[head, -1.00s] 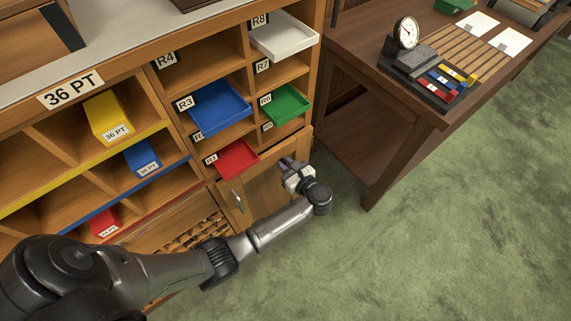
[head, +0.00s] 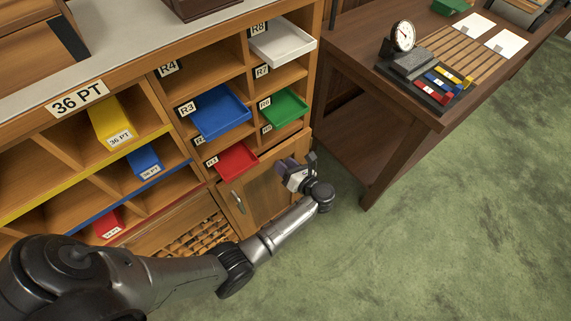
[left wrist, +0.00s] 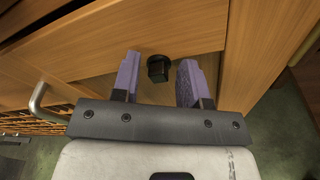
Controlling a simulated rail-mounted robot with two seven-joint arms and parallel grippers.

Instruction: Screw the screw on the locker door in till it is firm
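The locker door (head: 262,197) is a wooden panel low at the right end of the cabinet, with a metal handle (head: 238,202) on its left side. The screw (left wrist: 158,68) shows in the left wrist view as a dark, black knob-like head on the wood. My left gripper (head: 292,163) is at the upper right of the door. In the left wrist view my left gripper (left wrist: 160,78) is open, with one purple finger on each side of the screw and gaps between. The screw is hidden in the head view. My right gripper is not in view.
A red tray (head: 234,160) sticks out just above the door, with blue (head: 220,112) and green (head: 284,107) trays higher up. A dark wooden table (head: 400,120) stands close to the right. The green floor in front is clear.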

